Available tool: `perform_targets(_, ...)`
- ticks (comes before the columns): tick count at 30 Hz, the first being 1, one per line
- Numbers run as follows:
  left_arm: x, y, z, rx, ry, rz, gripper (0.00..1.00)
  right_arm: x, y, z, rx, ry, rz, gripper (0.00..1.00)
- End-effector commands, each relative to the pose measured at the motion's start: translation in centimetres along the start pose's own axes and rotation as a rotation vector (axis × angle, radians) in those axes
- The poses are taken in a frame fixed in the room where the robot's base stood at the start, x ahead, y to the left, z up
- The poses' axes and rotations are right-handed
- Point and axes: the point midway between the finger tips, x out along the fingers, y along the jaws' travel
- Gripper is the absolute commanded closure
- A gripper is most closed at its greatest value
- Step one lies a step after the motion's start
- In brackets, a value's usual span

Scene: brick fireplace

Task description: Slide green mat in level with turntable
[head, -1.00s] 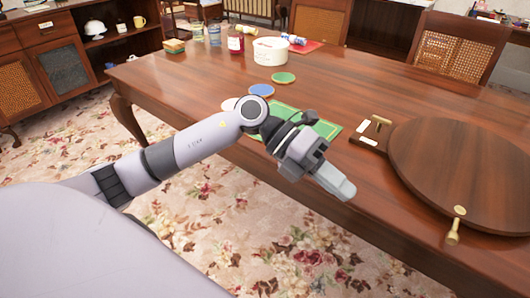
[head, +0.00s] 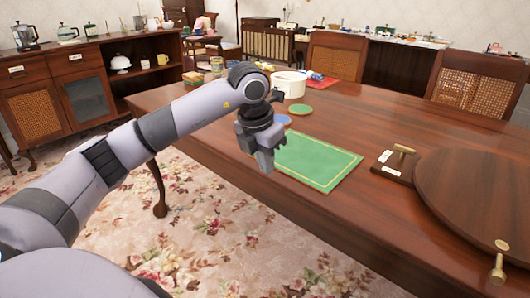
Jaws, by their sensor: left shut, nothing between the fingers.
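The green mat (head: 318,162) with a thin gold border lies flat on the wooden table, near its front edge. My left gripper (head: 265,164) is shut and empty, pointing down at the mat's left end. It covers a little of that end; whether it touches the mat I cannot tell. My right gripper is not in view.
Blue and green coasters (head: 300,109) and a white tub (head: 289,82) lie beyond the mat. Bare table (head: 400,119) extends behind.

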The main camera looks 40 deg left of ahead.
Motion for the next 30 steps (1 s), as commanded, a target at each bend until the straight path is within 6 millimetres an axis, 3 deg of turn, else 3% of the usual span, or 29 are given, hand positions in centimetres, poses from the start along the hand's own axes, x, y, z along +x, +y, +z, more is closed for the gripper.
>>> perform_targets(5, 4.3, 0.0, -0.1, 0.001, 0.003, -0.001, 1.00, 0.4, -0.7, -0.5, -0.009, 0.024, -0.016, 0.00)
perform_targets(15, 4.8, -0.1, 3.3, 0.001, -0.003, -0.003, 1.00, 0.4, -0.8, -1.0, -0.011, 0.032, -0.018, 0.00)
perform_targets(30, 5.0, -0.1, 3.9, 0.002, -0.002, -0.002, 1.00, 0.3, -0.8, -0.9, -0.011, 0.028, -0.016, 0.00)
